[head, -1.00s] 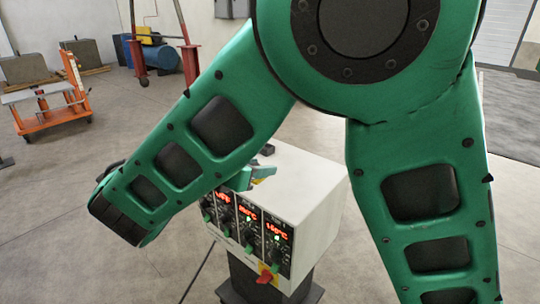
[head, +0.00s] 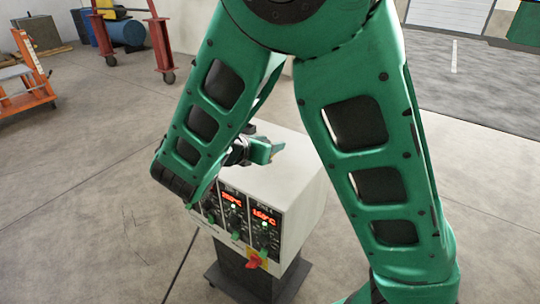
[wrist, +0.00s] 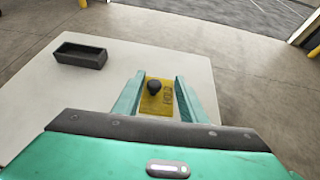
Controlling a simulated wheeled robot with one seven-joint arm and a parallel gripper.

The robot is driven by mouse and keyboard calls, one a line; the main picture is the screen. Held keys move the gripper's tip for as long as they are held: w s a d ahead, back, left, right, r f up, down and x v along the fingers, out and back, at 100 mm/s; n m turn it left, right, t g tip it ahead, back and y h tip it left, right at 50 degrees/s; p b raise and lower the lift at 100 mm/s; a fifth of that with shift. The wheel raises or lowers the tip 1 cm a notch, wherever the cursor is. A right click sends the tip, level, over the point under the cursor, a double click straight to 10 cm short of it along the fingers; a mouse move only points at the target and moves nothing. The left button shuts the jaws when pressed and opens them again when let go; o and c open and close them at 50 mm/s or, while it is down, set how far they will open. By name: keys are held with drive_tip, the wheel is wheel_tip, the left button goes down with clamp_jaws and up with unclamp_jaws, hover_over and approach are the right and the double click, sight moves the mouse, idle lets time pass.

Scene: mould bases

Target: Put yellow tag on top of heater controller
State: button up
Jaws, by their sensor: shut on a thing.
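The heater controller (head: 300,180) is a white box with red-lit temperature displays and green knobs on its front. It stands upright in the head view. My gripper (wrist: 158,82), with two teal fingers, is over the box's white top in the wrist view. It is shut on the yellow tag (wrist: 153,102), a flat yellow piece with a black knob, which lies between the fingers. I cannot tell whether the tag touches the top. In the head view my gripper (head: 272,150) shows over the top, partly hidden by my arm, and the tag is hidden.
A small black open tray (wrist: 82,55) sits on the white top, left of my gripper. The controller stands on a dark pedestal (head: 255,280). An orange cart (head: 30,75) and a red frame (head: 160,40) stand far back left. The floor around is clear.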

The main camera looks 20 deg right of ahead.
drive_tip(key=shift+w+d+f, duration=0.1)
drive_tip(key=shift+d+f, duration=0.35)
drive_tip(key=shift+f, duration=1.85)
drive_tip(key=o, duration=1)
drive_tip(key=shift+a, duration=0.1)
drive_tip(key=shift+a+r, duration=0.15)
drive_tip(key=shift+a, duration=0.05)
drive_tip(key=v, duration=1.1)
drive_tip(key=shift+s+r, duration=0.1)
drive_tip(key=shift+s, duration=0.15)
